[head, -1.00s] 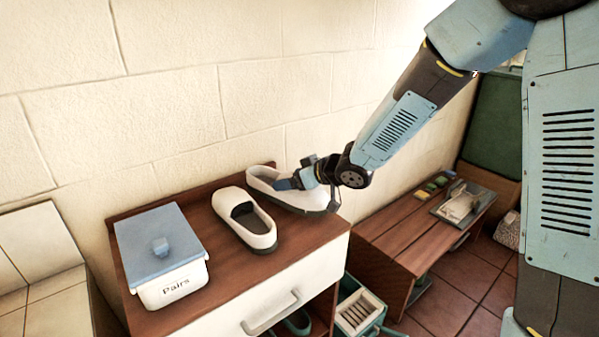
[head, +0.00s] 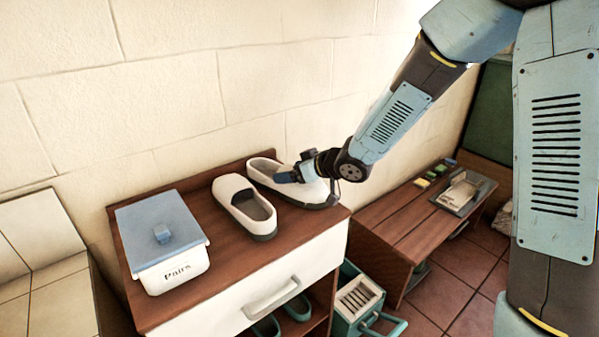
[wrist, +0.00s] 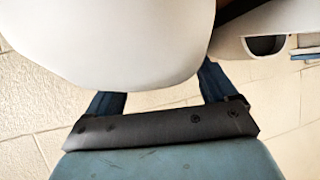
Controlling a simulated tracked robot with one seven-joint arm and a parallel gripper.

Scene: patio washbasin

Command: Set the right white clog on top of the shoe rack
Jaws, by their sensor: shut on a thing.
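The right white clog (head: 317,192) is at the right end of the brown top of the shoe rack (head: 200,283), its opening to the left and its toe to the right. My gripper (head: 300,174) is shut on it from above at the near middle. I cannot tell if a small gap stays under its sole. In the wrist view the pale clog (wrist: 120,40) fills the upper left, between the blue fingers. The other white clog (head: 230,187) stands just to its left on the rack top, apart from my gripper.
A white box with a blue lid (head: 160,235), marked "Pairs", stands at the rack's left. A white drawer with a handle (head: 272,297) is below the top. A low wooden bench (head: 405,225) and a teal crate (head: 357,303) are at the right. A block wall rises close behind.

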